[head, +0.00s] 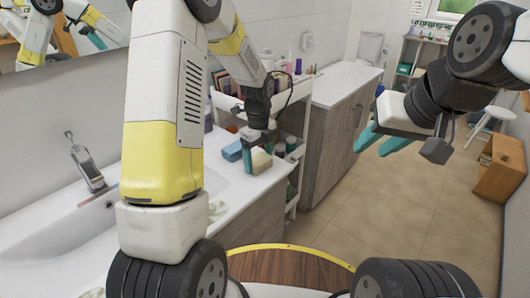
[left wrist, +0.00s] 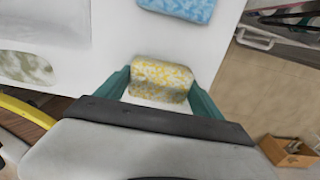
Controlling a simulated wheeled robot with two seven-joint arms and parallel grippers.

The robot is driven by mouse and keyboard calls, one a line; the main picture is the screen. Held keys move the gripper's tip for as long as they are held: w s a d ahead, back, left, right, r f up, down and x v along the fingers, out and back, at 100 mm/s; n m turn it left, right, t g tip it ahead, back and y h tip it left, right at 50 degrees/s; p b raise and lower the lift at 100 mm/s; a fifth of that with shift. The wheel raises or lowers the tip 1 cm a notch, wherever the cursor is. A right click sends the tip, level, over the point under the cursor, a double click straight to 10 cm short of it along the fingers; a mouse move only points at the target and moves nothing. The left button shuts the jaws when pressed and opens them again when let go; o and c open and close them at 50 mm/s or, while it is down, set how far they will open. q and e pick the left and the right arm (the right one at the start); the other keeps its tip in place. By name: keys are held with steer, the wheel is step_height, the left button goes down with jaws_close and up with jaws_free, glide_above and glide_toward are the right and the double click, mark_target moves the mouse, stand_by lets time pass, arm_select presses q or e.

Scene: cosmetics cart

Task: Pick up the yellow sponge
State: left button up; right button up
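The yellow sponge (head: 262,161) is at the right edge of the white counter. In the left wrist view the yellow and white mottled sponge (left wrist: 161,79) is between the two teal fingers of my left gripper (left wrist: 161,82). The fingertips border its left and right sides. I cannot tell whether they press on it or only stand around it. In the head view my left gripper (head: 258,152) points down at the sponge. My right gripper (head: 382,141) is raised over the floor at the right, fingers apart and empty.
A blue sponge (head: 233,151) lies beside the yellow one, also in the left wrist view (left wrist: 180,8). The sink faucet (head: 85,163) is at the left. A white cart (head: 297,150) with bottles stands behind the counter edge. A round wooden surface (head: 285,265) is in front.

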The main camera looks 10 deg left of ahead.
mark_target(260, 160)
arm_select(q)
steer(key=c, duration=0.7)
steer(key=shift+o, duration=0.2)
steer(key=shift+r, duration=0.5)
steer(key=r, duration=0.1)
steer(key=s+r, duration=0.1)
steer(key=shift+d+r, duration=0.25)
steer(key=shift+r, duration=0.1)
steer(key=s+d, duration=0.3)
steer(key=s, duration=0.3)
steer(key=s+d+r, duration=0.1)
steer(key=s+d, duration=0.2)
steer(key=s, duration=0.4)
steer(key=shift+s+d+r, duration=0.15)
steer(key=shift+s+d, duration=0.05)
steer(key=shift+d, duration=0.1)
steer(key=o, duration=0.6)
steer(key=c, duration=0.5)
